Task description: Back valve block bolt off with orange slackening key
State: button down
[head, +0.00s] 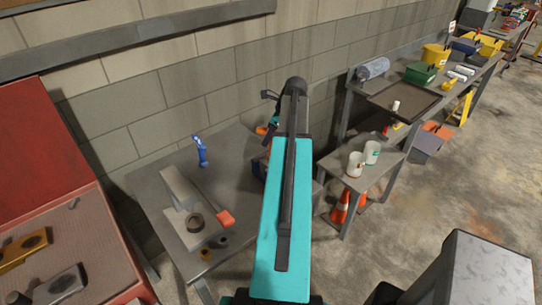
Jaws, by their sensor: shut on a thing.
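My arm (285,210) reaches up the middle and bends down at its far end. My gripper (272,124) is small and mostly hidden behind the arm, over the back of the grey table. A bit of orange (262,130) shows right beside it, which looks like the orange slackening key in its jaws. A dark blue body (260,168) shows partly at the arm's left edge below; I cannot tell whether it is the valve block. The bolt is not visible, and contact between key and bolt cannot be seen.
A red cabinet (40,150) stands left. White mugs (356,164) stand on a low table right, with traffic cones (340,207) underneath.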

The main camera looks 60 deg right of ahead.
jog(key=n+y, duration=0.1)
jog(key=n, duration=0.3)
jog(key=shift+s+g, duration=0.15)
jog(key=shift+g, duration=0.15)
jog(key=n, duration=0.2)
jog(key=n+g+y, duration=0.1)
jog(key=shift+s+a+n+y, duration=0.15)
jog(key=shift+n+y, duration=0.15)
jog(key=shift+n, duration=0.1)
jog(key=n+g, duration=0.1)
jog(key=n, duration=0.3)
jog(key=shift+s+a+n+g+y, duration=0.2)
jog(key=shift+n+g+y, duration=0.1)
jog(key=shift+g, duration=0.1)
jog(key=shift+s+a+r+n+g, duration=0.15)
jog(key=shift+n+g, duration=0.35)
jog(key=shift+n, duration=0.8)
jog(key=shift+s, duration=0.1)
